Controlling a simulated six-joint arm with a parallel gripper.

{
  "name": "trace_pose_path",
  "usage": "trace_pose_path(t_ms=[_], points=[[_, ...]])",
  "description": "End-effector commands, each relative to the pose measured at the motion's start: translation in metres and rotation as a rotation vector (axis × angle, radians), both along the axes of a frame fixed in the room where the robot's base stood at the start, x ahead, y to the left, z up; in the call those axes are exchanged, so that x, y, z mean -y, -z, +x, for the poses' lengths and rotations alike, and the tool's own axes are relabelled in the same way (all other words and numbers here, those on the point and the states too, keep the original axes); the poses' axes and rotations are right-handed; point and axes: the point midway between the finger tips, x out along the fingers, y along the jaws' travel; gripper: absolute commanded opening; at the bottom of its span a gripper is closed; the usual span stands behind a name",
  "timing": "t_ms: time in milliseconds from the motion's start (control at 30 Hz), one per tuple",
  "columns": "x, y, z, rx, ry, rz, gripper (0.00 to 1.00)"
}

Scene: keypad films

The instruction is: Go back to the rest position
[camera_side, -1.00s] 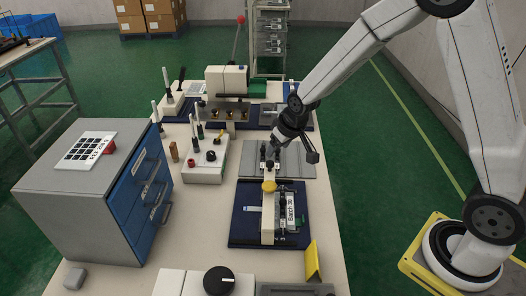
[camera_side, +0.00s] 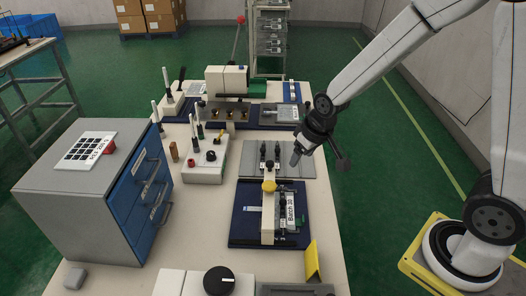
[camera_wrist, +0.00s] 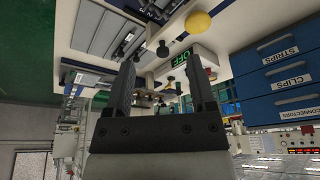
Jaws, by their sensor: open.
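My gripper (camera_side: 297,157) is above the right edge of the work table, up and to the right of the grey plate (camera_side: 290,160), apart from everything. In the wrist view my gripper (camera_wrist: 162,80) shows two dark fingers spread apart, with nothing held between them. That view is tilted over, with the table at the top.
A dark blue fixture (camera_side: 240,225) with a yellow knob (camera_side: 268,186) and a "Batch 20" label stands below the plate. A grey cabinet with blue drawers (camera_side: 140,195) is at left. A yellow bracket (camera_side: 312,262) stands near the front.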

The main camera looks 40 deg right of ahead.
Motion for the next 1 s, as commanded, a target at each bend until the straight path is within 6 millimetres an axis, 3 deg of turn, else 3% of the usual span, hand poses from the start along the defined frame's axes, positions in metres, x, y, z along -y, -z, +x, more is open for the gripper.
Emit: trace_pose_path(t_ms=[200, 400, 1000], points=[[-0.002, -0.008, -0.062, -0.051, -0.002, -0.002, 0.71], [-0.003, -0.008, -0.093, -0.079, -0.001, -0.002, 0.71], [-0.003, -0.007, -0.099, -0.086, 0.0, -0.002, 0.71]])
